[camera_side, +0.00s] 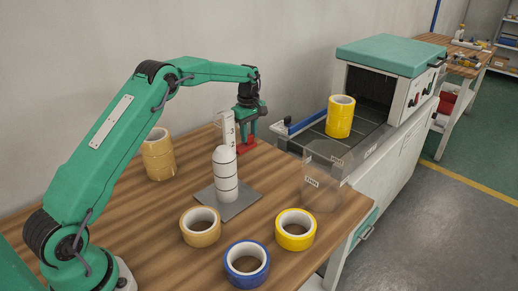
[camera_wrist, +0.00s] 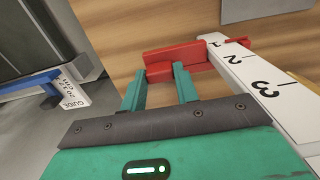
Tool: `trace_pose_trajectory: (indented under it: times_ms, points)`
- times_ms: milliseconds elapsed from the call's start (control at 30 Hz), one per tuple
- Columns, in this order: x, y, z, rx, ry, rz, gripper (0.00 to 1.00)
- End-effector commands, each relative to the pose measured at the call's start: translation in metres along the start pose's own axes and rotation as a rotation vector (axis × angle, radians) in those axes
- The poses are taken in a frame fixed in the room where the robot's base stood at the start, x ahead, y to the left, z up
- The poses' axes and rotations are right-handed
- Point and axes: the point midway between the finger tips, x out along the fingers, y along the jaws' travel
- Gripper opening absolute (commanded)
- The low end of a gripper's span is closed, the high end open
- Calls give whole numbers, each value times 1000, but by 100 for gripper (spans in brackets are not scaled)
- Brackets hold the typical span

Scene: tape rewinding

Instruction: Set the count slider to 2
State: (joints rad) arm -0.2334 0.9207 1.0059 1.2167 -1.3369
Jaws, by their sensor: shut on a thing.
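The red count slider (camera_wrist: 180,55) shows in the wrist view, its end against the white scale (camera_wrist: 262,85) close to the mark 1. The marks 2 and 3 lie further along the scale. My gripper (camera_wrist: 160,84) has its two green fingers shut on the slider's red tab. The slider's exact reading cannot be told in the side view.
A white domed post with dark rings (camera_side: 225,178) stands on a grey plate (camera_side: 240,204) before the scale. Tan rolls (camera_side: 159,155), a blue roll (camera_side: 246,277) and yellow rolls (camera_side: 295,240) surround it. A clear box (camera_side: 322,190) stands by the green-topped machine (camera_side: 393,57).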

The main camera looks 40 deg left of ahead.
Motion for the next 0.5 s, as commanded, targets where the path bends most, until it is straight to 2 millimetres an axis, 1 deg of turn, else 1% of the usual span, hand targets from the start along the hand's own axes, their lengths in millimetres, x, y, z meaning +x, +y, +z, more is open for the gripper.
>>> trace_pose_trajectory:
  times_ms: [33, 100, 200, 300, 500]
  points:
    - [-15, 1, -1, -1, 1, 6, 0]
    - [-29, 1, -1, -1, 1, 6, 0]
    - [-42, 0, -1, -1, 1, 4, 0]
    - [-46, 0, -1, -1, 1, 4, 0]
    - [-46, 0, -1, -2, 1, 4, 0]
